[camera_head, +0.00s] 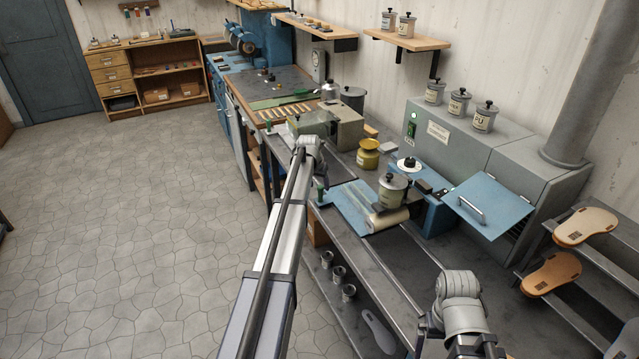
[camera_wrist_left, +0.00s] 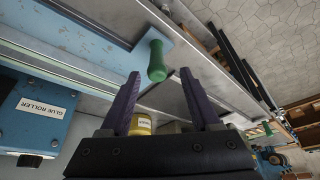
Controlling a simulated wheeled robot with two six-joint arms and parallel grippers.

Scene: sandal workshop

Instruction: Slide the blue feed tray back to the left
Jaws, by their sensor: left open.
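The blue feed tray (camera_head: 352,207) lies on the bench in front of the glue roller machine (camera_head: 432,214), with a metal roller at its right end. A green upright handle (camera_head: 321,193) stands at the tray's left corner. In the left wrist view, the tray (camera_wrist_left: 85,38) is at upper left and the handle (camera_wrist_left: 157,62) is at upper middle. My left gripper (camera_wrist_left: 160,74) is open, its two purple fingers apart, with the handle appearing between their tips. In the head view its fingers are hard to make out.
A lidded pot (camera_head: 392,190) stands by the roller, and a yellow jar (camera_head: 368,154) is behind the tray. A grey box (camera_head: 343,125) stands on the bench farther left. The grey cabinet with an open blue flap (camera_head: 490,204) is at right. The floor at left is clear.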

